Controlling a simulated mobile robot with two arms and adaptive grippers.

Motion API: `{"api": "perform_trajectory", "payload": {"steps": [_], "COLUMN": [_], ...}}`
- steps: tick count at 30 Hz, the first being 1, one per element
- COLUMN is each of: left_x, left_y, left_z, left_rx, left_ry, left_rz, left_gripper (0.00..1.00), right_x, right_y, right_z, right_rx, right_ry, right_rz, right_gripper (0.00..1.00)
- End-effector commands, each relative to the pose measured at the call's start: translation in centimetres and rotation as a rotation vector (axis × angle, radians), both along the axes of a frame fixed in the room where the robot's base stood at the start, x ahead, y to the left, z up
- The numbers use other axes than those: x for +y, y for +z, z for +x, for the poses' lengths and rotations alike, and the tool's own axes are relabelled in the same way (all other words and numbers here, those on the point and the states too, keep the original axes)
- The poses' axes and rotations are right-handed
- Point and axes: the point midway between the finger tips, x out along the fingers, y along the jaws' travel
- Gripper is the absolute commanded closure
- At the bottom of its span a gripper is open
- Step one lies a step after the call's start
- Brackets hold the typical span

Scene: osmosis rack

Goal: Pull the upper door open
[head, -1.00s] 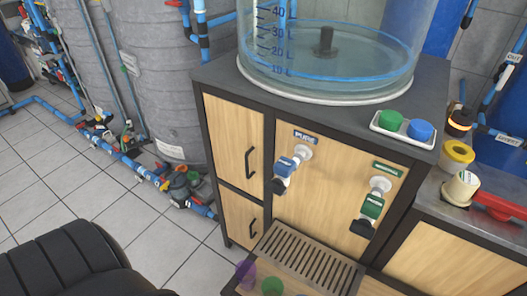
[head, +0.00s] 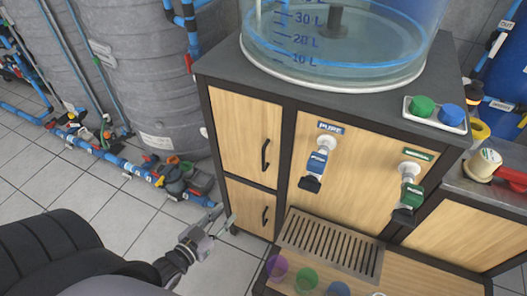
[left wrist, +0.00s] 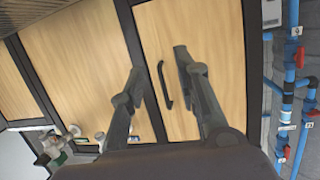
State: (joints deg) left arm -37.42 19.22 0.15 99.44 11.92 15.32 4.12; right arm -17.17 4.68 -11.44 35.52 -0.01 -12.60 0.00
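The upper door (head: 240,125) is a light wood panel in a dark frame on the left of the cabinet. It is closed. Its black bar handle (head: 265,154) sits near the right edge. My left gripper (head: 222,215) is open and empty, low and left of this handle in the head view, in front of the lower door (head: 240,203). In the left wrist view, which looks upside down, the door (left wrist: 208,35) fills the middle. The handle (left wrist: 164,86) appears between the spread fingers (left wrist: 158,60), with no clear contact. My right gripper is out of view.
A clear water tank (head: 340,50) stands on the cabinet top. A blue tap (head: 318,162) and a green tap (head: 411,192) stick out right of the door, above a slatted drip tray (head: 330,245). Pipes (head: 125,165) run along the floor at left.

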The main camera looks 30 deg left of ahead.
Motion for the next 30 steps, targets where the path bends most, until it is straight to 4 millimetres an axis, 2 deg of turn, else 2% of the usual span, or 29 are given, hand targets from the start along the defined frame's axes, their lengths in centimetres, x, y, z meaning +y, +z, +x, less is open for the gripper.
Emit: {"api": "perform_trajectory", "payload": {"steps": [1, 3, 6, 9, 14, 30], "left_x": [-0.3, -0.6, -1.0, -1.2, -1.5, -3.1], "left_y": [3.3, 6.6, 9.6, 10.9, 11.2, 11.1], "left_z": [0.4, 0.8, 1.1, 1.4, 3.3, 14.7], "left_rx": [-0.064, -0.135, -0.198, -0.226, -0.232, -0.229], "left_ry": [-0.015, -0.031, -0.046, -0.053, -0.053, -0.053], "left_rz": [-0.01, -0.023, -0.037, -0.042, -0.043, -0.043], "left_gripper": [0.7, 0.7, 0.7, 0.7, 0.7, 0.7], "right_x": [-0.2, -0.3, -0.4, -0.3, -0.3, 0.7], "right_y": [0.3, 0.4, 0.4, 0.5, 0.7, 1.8], "right_z": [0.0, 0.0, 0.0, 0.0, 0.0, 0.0], "right_rx": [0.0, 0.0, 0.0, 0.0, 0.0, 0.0], "right_ry": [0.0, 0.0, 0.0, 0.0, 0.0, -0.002], "right_rz": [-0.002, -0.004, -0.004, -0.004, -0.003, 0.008], "right_gripper": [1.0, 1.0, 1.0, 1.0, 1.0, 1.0]}}
